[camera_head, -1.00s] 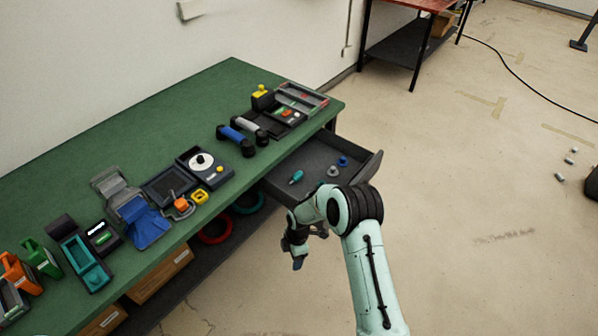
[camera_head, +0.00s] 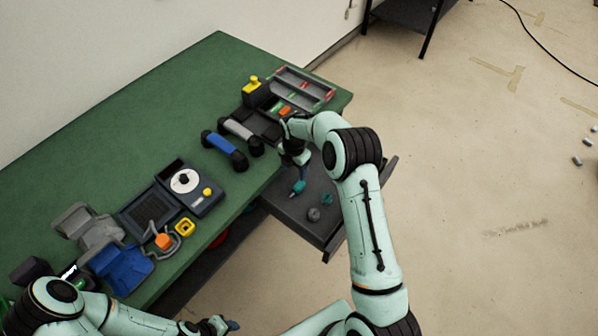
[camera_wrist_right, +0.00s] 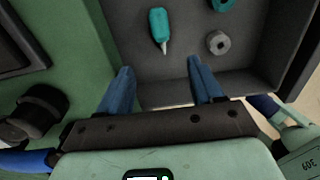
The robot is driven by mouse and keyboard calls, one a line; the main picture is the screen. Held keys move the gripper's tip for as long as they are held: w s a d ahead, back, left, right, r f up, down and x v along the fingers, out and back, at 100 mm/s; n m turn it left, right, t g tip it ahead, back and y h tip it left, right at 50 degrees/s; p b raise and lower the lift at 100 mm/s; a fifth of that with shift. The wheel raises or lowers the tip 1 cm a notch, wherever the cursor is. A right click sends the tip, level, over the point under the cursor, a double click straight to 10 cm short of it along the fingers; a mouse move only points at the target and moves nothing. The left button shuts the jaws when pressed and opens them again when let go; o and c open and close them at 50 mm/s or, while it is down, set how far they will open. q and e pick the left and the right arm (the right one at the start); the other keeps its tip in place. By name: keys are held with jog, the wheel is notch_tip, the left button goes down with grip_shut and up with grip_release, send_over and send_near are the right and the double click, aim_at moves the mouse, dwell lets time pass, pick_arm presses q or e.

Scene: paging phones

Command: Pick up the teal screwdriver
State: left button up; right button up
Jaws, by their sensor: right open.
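The teal screwdriver (camera_head: 299,187) lies in the open grey drawer (camera_head: 290,211) under the green bench. In the right wrist view the screwdriver (camera_wrist_right: 158,25) lies beyond my fingertips, its pale tip pointing back toward the gripper. My right gripper (camera_wrist_right: 161,75) is open and empty, its two blue fingers spread, with the screwdriver ahead of the gap between them and apart from them. In the head view my right gripper (camera_head: 297,164) hangs over the drawer, partly hidden by its own wrist. My left gripper (camera_head: 225,326) is low at the bottom edge; its jaw opening is unclear.
A grey round part (camera_head: 313,214) and a teal part (camera_head: 326,199) lie in the drawer beside the screwdriver. Blue (camera_head: 225,151) and grey (camera_head: 240,134) handsets and a divided tray (camera_head: 300,88) stand on the green bench (camera_head: 130,110) above. Clear floor lies right of the drawer.

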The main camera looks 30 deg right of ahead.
send_over(297, 187)
jog(key=f, duration=0.7)
jog(key=shift+w+a+f, duration=0.1)
jog(key=shift+a+f, duration=0.15)
jog(key=shift+a, duration=0.1)
jog(key=f, duration=0.2)
jog(key=f+p, duration=0.1)
jog(key=f, duration=0.2)
jog(key=shift+d+f, duration=0.3)
jog(key=shift+f, duration=0.05)
pick_arm(q)
jog(key=shift+w+d+r, duration=0.1)
jog(key=shift+w+r, duration=0.35)
jog(key=shift+w, duration=0.2)
jog(key=shift+w+r, duration=0.4)
jog(key=shift+w, duration=0.2)
pick_arm(e)
jog(key=shift+s, duration=0.2)
jog(key=c, duration=1.1)
